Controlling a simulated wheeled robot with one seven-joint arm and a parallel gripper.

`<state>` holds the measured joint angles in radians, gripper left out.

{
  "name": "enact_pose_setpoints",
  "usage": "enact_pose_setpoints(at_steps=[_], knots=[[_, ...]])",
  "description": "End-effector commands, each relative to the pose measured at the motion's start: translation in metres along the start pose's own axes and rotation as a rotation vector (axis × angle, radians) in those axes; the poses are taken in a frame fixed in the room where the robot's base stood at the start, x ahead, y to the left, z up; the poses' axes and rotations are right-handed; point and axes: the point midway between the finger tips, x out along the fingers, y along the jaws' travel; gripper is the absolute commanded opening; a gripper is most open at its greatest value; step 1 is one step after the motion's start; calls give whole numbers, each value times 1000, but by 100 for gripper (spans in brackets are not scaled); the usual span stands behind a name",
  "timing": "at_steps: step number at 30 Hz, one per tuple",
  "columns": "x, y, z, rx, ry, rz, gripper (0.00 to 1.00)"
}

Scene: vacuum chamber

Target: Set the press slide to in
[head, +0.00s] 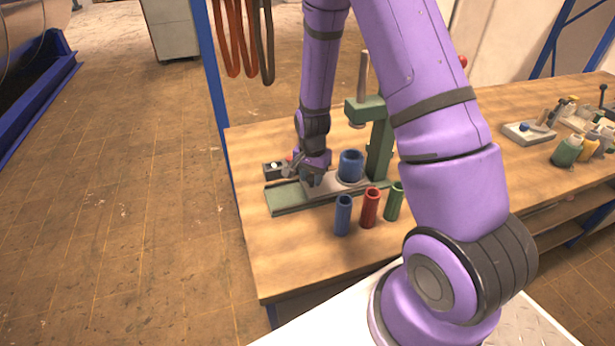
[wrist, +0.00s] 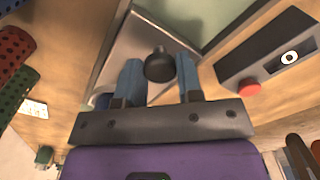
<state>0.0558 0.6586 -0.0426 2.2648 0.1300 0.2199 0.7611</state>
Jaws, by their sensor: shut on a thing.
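The green press (head: 378,140) stands on the wooden table, with a vertical rod over its base (head: 290,205). The flat grey press slide (head: 328,186) lies along the base and carries a blue cup-like holder (head: 350,166). The slide also shows in the wrist view (wrist: 125,50). My gripper (head: 312,182) is at the slide's left part. In the wrist view my gripper (wrist: 159,75) has its two blue fingers on either side of a dark round knob (wrist: 160,66) and is shut on it. My arm partly hides the slide's left end in the head view.
A black box (head: 274,170) with a white round display and a red button (wrist: 249,88) sits close beside my gripper. Blue (head: 343,215), red (head: 370,208) and green (head: 394,201) cylinders stand in front of the press. Several small items lie at the table's right.

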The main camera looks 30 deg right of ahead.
Motion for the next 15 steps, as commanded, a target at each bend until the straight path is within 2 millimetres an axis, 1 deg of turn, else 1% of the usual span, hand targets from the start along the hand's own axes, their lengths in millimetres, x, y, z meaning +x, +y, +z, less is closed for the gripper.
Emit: enact_pose_setpoints(at_steps=[2,3,5,6,15], knots=[[0,3,-4,7,4,2,0],[0,3,-4,8,4,2,36],[0,3,-4,8,4,3,49],[0,3,-4,8,4,2,58],[-1,2,-2,5,2,2,59]])
